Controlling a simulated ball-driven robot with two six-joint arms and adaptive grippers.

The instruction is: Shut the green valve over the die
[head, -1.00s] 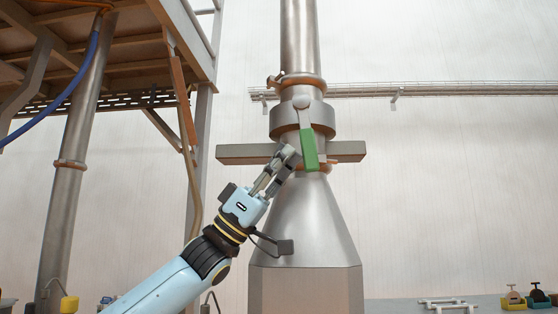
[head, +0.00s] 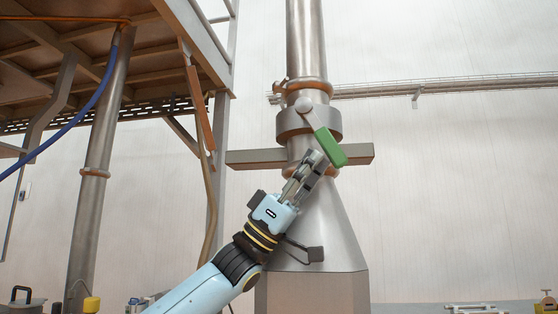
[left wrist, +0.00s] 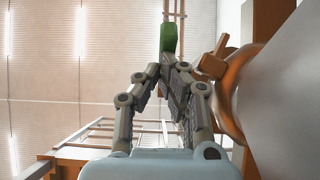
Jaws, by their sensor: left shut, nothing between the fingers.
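The green valve handle (head: 330,147) hangs from a grey pivot on the collar of the vertical steel pipe, above the cone-shaped die (head: 325,235). The handle slants down to the right. My left gripper (head: 316,158) is shut and empty, with its fingertips at the lower left side of the handle, seemingly touching it. In the left wrist view the green handle (left wrist: 169,38) stands just beyond the fingertips (left wrist: 168,58). My right gripper is not in view.
A grey crossbar (head: 255,158) runs behind the handle on both sides of the pipe. An orange clamp ring (left wrist: 222,90) is close beside the fingers in the wrist view. A wooden platform (head: 150,60) fills the upper left. Open space lies right of the pipe.

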